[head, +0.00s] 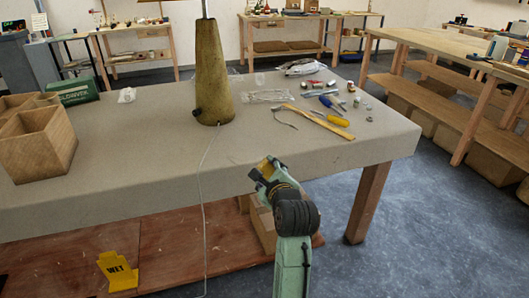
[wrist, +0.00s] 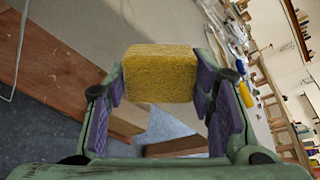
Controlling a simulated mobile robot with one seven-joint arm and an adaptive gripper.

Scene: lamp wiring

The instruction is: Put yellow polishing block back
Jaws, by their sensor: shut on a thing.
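The yellow polishing block (wrist: 160,74) is held between the purple-padded fingers of my gripper (wrist: 160,90), which is shut on it, in the wrist view. In the head view my gripper (head: 264,168) is at the front edge of the grey-topped table (head: 130,160), right of the lamp base. The block is hard to make out there, mostly hidden by the gripper. Where the block belongs cannot be told from these views.
A tapered lamp base (head: 211,80) stands on the table with a cord hanging over the front edge. Tools, including a yellow-handled screwdriver (head: 338,121), lie at right. A wooden box (head: 38,140) stands at left. A yellow WET sign (head: 117,271) is on the lower shelf. The table's front middle is clear.

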